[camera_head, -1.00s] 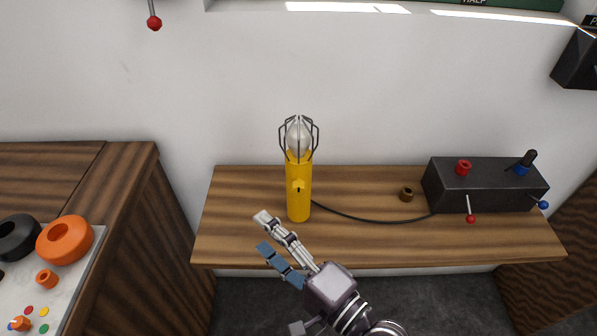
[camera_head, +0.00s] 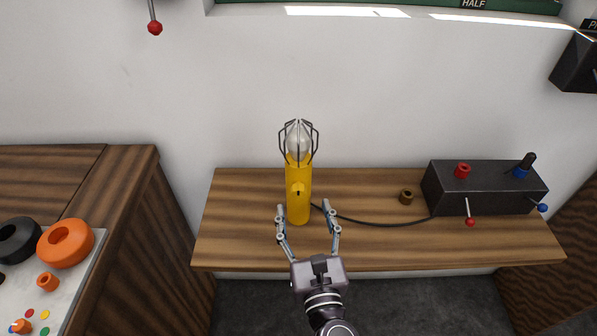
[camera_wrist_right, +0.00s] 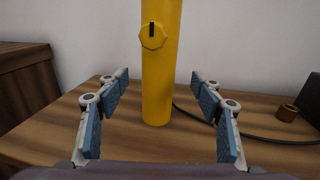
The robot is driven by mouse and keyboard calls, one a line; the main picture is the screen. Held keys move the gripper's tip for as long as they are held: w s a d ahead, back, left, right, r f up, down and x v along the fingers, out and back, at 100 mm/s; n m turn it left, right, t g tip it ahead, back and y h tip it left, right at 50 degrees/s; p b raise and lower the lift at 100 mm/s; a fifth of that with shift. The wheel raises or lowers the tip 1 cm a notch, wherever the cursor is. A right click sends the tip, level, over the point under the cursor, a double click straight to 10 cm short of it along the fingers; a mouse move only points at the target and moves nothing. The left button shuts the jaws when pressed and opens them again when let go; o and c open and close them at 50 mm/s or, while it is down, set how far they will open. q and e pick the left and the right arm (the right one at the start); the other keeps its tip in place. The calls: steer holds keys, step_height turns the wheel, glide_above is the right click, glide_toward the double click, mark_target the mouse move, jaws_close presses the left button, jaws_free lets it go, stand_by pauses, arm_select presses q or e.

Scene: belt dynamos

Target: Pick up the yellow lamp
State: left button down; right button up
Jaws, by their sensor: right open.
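The yellow lamp (camera_head: 298,200) stands upright on the wooden shelf (camera_head: 240,232), with a bulb inside a dark wire cage on top and a switch knob on its front. A dark cable runs from its base to the right. My right gripper (camera_head: 304,208) is open in front of the lamp, with one finger to each side of its lower body. In the right wrist view the lamp body (camera_wrist_right: 158,85) stands between and beyond the two blue-padded fingers (camera_wrist_right: 158,90), which look apart from it. My left gripper is not in view.
A black box (camera_head: 440,190) with levers and knobs stands on the shelf at right. A small brown ring (camera_head: 406,196) lies near it. At left, another counter holds an orange ring (camera_head: 65,243) and a black ring (camera_head: 17,240). The shelf left of the lamp is clear.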

steer(key=w, duration=0.2)
steer(key=w+a, duration=0.1)
steer(key=w, duration=0.2)
steer(key=shift+w, duration=0.15)
steer(key=shift+c, duration=0.3)
jaws_close()
steer(key=shift+r, duration=0.15)
